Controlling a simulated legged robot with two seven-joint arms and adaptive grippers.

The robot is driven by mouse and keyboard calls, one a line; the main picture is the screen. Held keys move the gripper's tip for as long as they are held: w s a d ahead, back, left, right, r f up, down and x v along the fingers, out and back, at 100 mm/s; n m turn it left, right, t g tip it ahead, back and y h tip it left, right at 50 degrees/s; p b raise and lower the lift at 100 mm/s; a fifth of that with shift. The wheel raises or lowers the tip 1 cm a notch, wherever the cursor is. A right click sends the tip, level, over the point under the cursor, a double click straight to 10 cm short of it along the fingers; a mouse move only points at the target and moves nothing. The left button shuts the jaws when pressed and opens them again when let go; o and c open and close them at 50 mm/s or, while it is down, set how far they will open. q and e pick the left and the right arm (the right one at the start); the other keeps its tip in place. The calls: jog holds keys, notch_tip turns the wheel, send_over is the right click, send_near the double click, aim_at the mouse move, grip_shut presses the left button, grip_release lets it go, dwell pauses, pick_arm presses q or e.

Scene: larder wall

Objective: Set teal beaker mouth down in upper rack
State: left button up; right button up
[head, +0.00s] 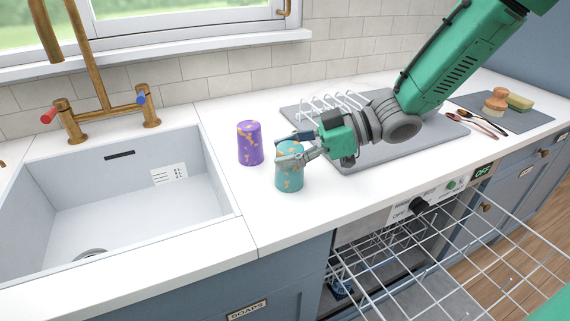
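The teal beaker (289,180), with orange-tan flecks, stands on the white counter right of the sink. My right gripper (287,148) is at its upper part, with its fingers apart, one on the far side and one across the near side. I cannot tell whether they press on it. The fingers partly hide its top, so I cannot tell which end its mouth is. The upper rack (440,265), a white wire grid, extends from the open dishwasher below the counter at lower right. My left gripper is not in view.
A purple beaker (250,145) stands close behind and left of the teal one. A grey mat (380,152) with a white wire holder (335,103) lies under my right arm. The sink (120,200) is at left. A dark mat (525,118) holds brushes, a sponge and utensils.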

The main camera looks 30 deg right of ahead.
jog(key=shift+s+d+f, duration=0.1)
jog(key=shift+d+f, duration=0.05)
jog(key=shift+d, duration=0.35)
jog(key=r+p, duration=0.1)
jog(key=r, duration=0.2)
jog(key=r+p, duration=0.1)
jog(key=r, duration=0.2)
jog(key=r+p, duration=0.1)
jog(key=r, duration=0.2)
jog(key=shift+a+r, duration=0.35)
pick_arm(q)
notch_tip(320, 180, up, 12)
jog(key=p, duration=0.9)
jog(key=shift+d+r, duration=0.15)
pick_arm(e)
notch_tip(320, 180, up, 8)
jog(key=shift+r, duration=0.25)
jog(key=shift+f, duration=0.1)
